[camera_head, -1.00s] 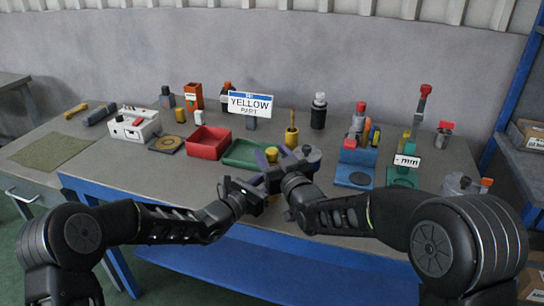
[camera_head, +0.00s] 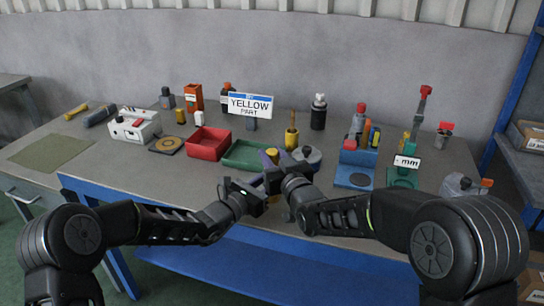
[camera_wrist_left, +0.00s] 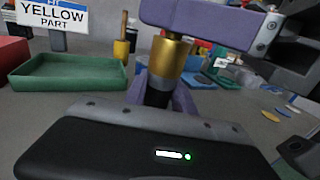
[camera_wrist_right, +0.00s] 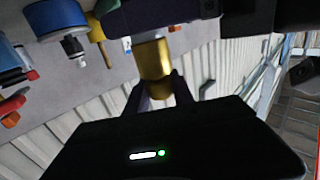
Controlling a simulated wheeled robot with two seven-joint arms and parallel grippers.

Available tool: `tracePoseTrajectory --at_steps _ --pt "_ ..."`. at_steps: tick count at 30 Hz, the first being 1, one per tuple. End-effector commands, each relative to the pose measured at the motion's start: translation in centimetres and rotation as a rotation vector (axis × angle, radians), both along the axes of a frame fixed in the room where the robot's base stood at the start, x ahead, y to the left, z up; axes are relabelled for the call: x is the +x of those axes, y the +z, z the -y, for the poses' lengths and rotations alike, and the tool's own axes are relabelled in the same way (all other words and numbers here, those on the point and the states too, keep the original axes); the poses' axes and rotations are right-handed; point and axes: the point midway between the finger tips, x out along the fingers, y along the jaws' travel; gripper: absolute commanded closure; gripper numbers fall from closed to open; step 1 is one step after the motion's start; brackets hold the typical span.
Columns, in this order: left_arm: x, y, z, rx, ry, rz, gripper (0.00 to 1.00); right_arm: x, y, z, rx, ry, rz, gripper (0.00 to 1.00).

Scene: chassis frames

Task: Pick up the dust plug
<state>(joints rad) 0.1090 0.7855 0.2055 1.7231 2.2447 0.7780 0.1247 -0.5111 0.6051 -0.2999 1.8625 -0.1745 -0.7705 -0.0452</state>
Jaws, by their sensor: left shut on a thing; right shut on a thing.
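A cylindrical part with a brass upper body (camera_wrist_left: 168,60) and a black lower end (camera_wrist_left: 157,92) stands between my two grippers in the left wrist view. I cannot tell which piece of it is the dust plug. My left gripper (camera_wrist_left: 160,95) is shut on the black end. My right gripper (camera_wrist_right: 158,88) is shut on the brass body, which shows in the right wrist view (camera_wrist_right: 154,62). In the head view both grippers meet above the table's front edge, the right one (camera_head: 271,170) largely hiding the part.
A green tray (camera_head: 243,164) and a red bin (camera_head: 208,153) lie behind my grippers. A round grey stand (camera_head: 308,157) is just behind the right one. A blue holder (camera_head: 354,176) stands to the right. A yellow-part sign (camera_head: 250,104) stands at the back.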

Motion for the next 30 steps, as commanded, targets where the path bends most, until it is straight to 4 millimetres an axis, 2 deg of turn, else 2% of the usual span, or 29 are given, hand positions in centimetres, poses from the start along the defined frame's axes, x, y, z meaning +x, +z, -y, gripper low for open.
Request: tracePoseTrajectory --at_steps 5,15,18,23,30 --pt "0.0 0.0 0.0 0.001 0.000 -0.001 1.00 0.0 1.7 0.0 0.004 0.000 0.006 1.00" --pt "0.0 0.0 0.0 0.000 0.000 0.000 1.00 0.0 8.0 0.0 0.003 0.000 0.005 1.00" --pt "0.0 0.0 0.0 0.000 0.000 0.000 1.00 0.0 9.3 0.0 0.002 0.000 0.006 1.00" --pt "0.0 0.0 0.0 0.000 0.000 0.000 1.00 0.0 10.0 0.0 0.001 0.001 0.002 1.00" --pt "0.0 0.0 0.0 0.000 0.000 0.000 1.00 0.0 10.0 0.0 0.001 0.000 0.002 1.00"
